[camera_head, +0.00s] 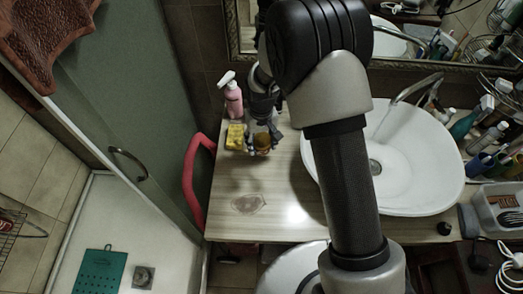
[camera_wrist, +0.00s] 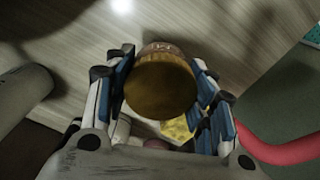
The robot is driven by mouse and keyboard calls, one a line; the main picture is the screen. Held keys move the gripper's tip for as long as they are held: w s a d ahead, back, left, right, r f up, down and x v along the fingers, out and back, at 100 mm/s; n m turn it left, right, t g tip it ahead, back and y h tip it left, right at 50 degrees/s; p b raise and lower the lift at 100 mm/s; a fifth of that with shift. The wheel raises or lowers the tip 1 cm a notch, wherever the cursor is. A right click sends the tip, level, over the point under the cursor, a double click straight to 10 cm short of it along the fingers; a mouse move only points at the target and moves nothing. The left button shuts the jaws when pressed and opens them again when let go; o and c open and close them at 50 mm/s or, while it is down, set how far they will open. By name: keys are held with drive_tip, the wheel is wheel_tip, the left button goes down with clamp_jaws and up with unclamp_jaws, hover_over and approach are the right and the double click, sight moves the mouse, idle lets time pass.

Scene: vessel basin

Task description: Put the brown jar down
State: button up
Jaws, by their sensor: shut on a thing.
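The brown jar (camera_head: 262,143) is between the fingers of my gripper (camera_head: 262,136), over the left part of the wooden counter near the yellow sponge. In the wrist view the brown jar (camera_wrist: 160,86) shows its round golden-brown lid, with a strip of lettered side above it. My gripper (camera_wrist: 162,88) is shut on the jar, with one blue-and-white finger on each side. The jar's base is hidden in the wrist view, and I cannot tell whether it touches the counter.
A pink spray bottle (camera_head: 233,98) and a yellow sponge (camera_head: 235,136) stand close to the left of the jar. The white basin (camera_head: 418,165) is to the right, behind my arm. A red rail (camera_head: 190,185) runs along the counter's left edge.

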sight(262, 150)
drive_tip(key=shift+f+b, duration=0.4)
drive_tip(key=shift+f, duration=1.75)
drive_tip(key=shift+f, duration=0.25)
drive_tip(key=o, duration=1.2)
drive_tip(key=shift+c, duration=0.2)
drive_tip(key=shift+r, duration=0.15)
